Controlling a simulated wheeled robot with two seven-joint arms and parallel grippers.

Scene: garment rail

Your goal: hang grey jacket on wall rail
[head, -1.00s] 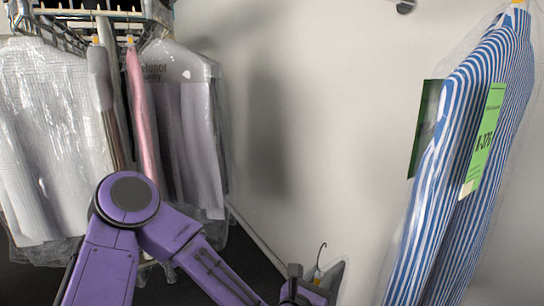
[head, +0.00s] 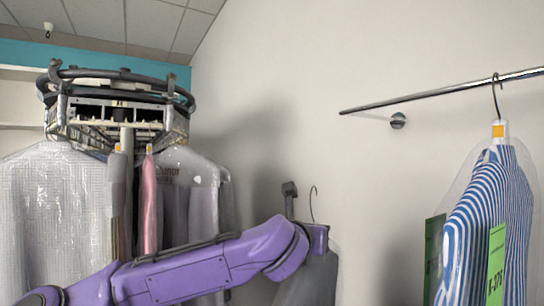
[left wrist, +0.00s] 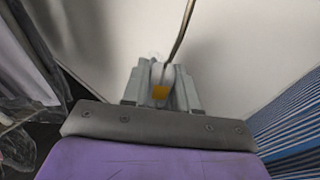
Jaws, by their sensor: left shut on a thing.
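The grey jacket (head: 312,280) hangs below my left gripper (head: 320,238), low at the centre of the head view; its lower part is out of frame. Its hanger hook (head: 313,205) stands up above the gripper, free of any rail. In the left wrist view my left gripper (left wrist: 160,92) is shut on the hanger's neck, around an orange tag (left wrist: 160,91), with the hook (left wrist: 183,32) rising past the fingers. The chrome wall rail (head: 430,93) is higher and to the right, with its free end toward the gripper. My right gripper is not in view.
A blue-striped shirt (head: 485,230) with a green label (head: 496,265) hangs on the rail at the right. A wall bracket (head: 398,120) sits behind the rail's left end. A garment carousel (head: 118,100) with bagged clothes (head: 60,220) stands left. The rail left of the shirt is bare.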

